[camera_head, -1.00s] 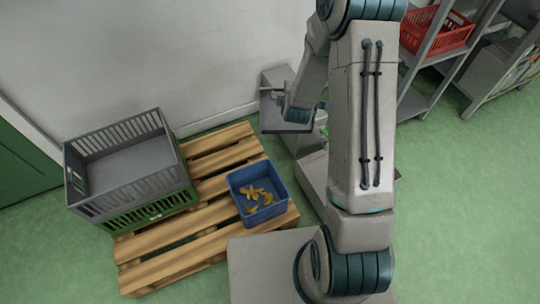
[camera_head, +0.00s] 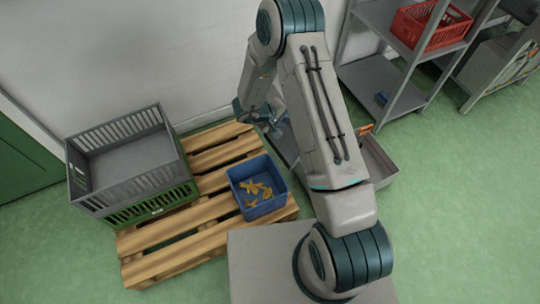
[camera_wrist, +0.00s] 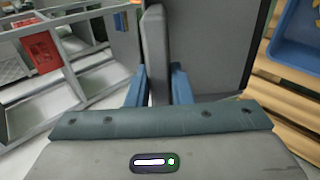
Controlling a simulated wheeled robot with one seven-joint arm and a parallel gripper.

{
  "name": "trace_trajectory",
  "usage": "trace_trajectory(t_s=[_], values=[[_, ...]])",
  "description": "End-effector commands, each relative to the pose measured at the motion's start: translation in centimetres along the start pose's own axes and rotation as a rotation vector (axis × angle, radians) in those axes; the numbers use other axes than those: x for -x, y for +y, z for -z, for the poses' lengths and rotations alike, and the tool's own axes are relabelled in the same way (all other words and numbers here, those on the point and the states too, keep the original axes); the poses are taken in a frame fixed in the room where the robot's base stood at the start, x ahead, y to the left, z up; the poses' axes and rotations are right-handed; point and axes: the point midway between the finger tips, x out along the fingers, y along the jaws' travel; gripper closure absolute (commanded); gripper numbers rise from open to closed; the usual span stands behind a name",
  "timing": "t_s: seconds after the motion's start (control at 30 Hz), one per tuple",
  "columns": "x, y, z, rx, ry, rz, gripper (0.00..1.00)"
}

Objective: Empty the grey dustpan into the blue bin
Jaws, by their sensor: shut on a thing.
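The blue bin (camera_head: 262,208) stands upright on the wooden pallet, with several yellow-brown pieces (camera_head: 257,188) lying in it. Its corner also shows at the top right of the wrist view (camera_wrist: 272,50). My gripper (camera_wrist: 157,88) is shut on the grey handle (camera_wrist: 154,40) of the dustpan (camera_wrist: 205,45), whose flat grey face fills the middle of the wrist view. In the head view the dustpan (camera_head: 286,150) is mostly hidden by my arm, up and right of the bin. I cannot see whether anything is in the dustpan.
A grey crate (camera_head: 140,185) above a green crate (camera_head: 160,208) occupies the left of the pallet (camera_head: 165,272). A grey open box (camera_head: 384,172) is partly behind my arm. Shelving (camera_head: 395,55) with a red crate (camera_head: 430,27) stands at the right. The green floor is clear at lower right.

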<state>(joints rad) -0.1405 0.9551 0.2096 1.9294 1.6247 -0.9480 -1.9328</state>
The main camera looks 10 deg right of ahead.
Motion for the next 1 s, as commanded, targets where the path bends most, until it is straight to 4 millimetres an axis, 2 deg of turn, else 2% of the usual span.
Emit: trace_trajectory(t_s=[0.3,0.5,0.73,1.0], values=[[1.8,-7.9,-4.6,-0.313,-0.299,0.061,1.00],[3.0,-10.9,-6.4,-0.426,-0.396,0.081,1.00],[3.0,-11.9,-7.1,-0.472,-0.424,0.106,1.00],[0.6,-11.5,-8.6,-0.503,-0.392,0.237,1.00]])
